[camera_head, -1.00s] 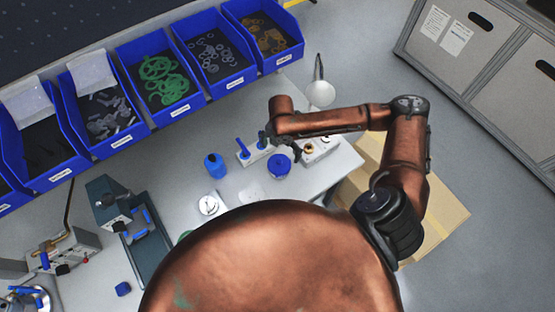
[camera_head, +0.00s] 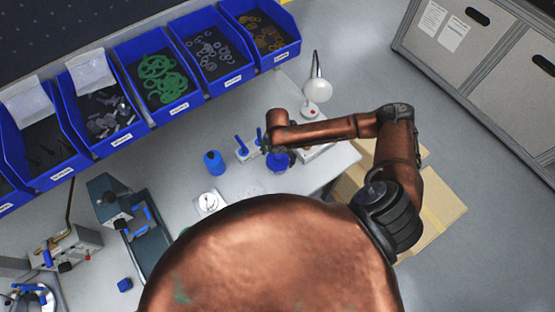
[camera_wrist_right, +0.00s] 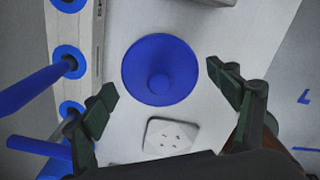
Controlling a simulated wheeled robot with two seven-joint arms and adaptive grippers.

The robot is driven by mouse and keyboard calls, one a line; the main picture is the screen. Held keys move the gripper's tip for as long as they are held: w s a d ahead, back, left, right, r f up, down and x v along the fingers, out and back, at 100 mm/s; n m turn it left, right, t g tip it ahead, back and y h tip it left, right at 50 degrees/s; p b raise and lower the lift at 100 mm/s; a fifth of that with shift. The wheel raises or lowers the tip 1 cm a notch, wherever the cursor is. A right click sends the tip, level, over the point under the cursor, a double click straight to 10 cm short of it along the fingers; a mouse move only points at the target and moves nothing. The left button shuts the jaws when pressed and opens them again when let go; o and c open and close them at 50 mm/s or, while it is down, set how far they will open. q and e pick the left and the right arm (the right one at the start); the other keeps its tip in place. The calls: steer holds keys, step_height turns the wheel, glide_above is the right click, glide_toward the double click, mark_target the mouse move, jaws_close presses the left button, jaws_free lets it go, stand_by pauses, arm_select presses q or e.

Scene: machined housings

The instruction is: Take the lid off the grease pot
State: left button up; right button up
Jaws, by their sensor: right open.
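The grease pot's round blue lid (camera_wrist_right: 160,70) with a central knob shows from above in the right wrist view, seated in place; the pot body beneath is hidden. In the head view the blue pot (camera_head: 278,162) stands on the light bench, partly covered by my right gripper (camera_head: 280,149). My right gripper (camera_wrist_right: 160,82) is open and empty, with one finger on each side of the lid in the picture and visible gaps to it. My left gripper is not in view.
A block with blue-handled tools (camera_head: 246,149) stands close beside the pot. A blue bottle (camera_head: 214,163) is further left. A white square plate with small holes (camera_wrist_right: 171,137) lies near the lid. A lamp (camera_head: 317,92) and blue parts bins (camera_head: 159,75) stand behind.

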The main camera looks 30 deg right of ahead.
steer(key=shift+s, duration=0.1)
jaws_close()
stand_by(0.8)
